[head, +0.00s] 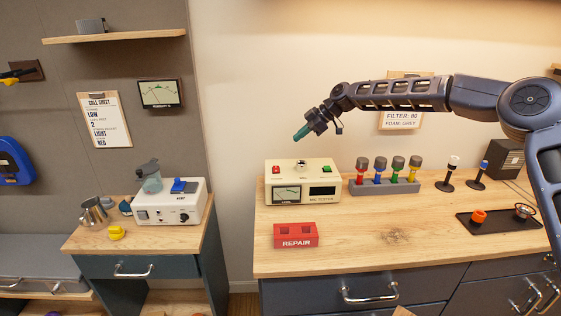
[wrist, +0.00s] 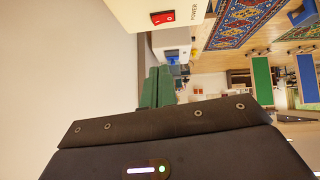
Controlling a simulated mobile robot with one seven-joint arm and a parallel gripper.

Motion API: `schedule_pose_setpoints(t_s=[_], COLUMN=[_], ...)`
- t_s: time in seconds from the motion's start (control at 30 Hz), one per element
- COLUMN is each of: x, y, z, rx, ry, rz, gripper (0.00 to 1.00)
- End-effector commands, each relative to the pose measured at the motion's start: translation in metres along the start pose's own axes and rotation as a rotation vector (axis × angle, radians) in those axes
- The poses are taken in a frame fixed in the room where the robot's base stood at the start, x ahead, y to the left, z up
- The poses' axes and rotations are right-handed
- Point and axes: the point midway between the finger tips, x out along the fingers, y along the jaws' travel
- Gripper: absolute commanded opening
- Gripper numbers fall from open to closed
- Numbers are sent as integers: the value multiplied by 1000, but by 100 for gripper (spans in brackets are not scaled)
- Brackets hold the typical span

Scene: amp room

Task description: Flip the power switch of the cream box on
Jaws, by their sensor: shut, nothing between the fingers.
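The cream box (head: 300,193), marked as a mic tester, stands on the wooden counter. Its top carries a red switch (head: 276,169) at the left, a small dark knob or toggle in the middle and a green switch at the right. Part of a cream box (wrist: 135,12) shows at the top of the wrist view, with a red rocker switch (wrist: 162,17) on it; which way the rocker is set is too small to tell. My gripper (head: 301,133) is shut and empty, above the box and apart from it. Its green fingers (wrist: 158,87) lie together in the wrist view.
Several coloured-base pieces stand in a grey rack (head: 384,187) right of the box. A red repair tray (head: 296,235) lies in front. A black tray (head: 490,224) is at the far right. A white machine (head: 168,203) stands on the left cabinet. Bare counter lies front right.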

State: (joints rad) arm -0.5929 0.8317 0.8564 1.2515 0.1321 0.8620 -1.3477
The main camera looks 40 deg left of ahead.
Motion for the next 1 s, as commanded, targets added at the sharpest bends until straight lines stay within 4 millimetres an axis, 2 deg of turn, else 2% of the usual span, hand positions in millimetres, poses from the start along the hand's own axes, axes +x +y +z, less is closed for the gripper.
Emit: schedule_pose_setpoints(t_s=[0.13, 0.27, 0.8, 1.0], x=[2, 13, 103, 120], y=[0, -1, -1, 0], z=[0, 0, 0, 20], rx=[0, 0, 0, 2], ry=[0, 0, -1, -1], rz=[0, -2, -2, 0], gripper=[0, 0, 0, 0])
